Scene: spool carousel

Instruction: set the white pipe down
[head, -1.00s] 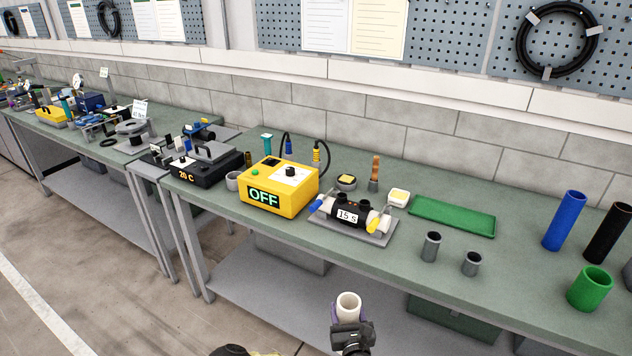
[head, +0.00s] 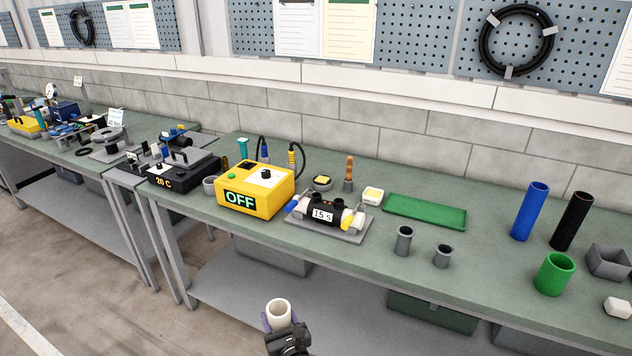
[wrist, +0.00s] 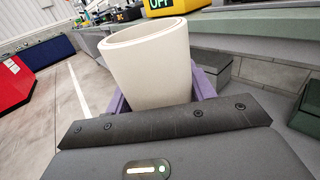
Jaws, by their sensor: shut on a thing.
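The white pipe (head: 279,312) is a short, open-topped tube, upright in the head view at the bottom centre. My gripper (head: 284,330) is shut on it and holds it in front of the bench, apart from the bench top. In the wrist view the white pipe (wrist: 150,65) fills the upper middle, tilted a little, with purple finger pads of my gripper (wrist: 160,98) on both sides of it. Its lower end is hidden behind the gripper body.
The green bench top (head: 350,258) carries a yellow box reading OFF (head: 255,192), a black fitting on a grey plate (head: 325,235), two grey cups, a green tray (head: 425,211), and blue (head: 530,212), black (head: 571,221) and green (head: 554,274) tubes. Bare top lies along the front edge.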

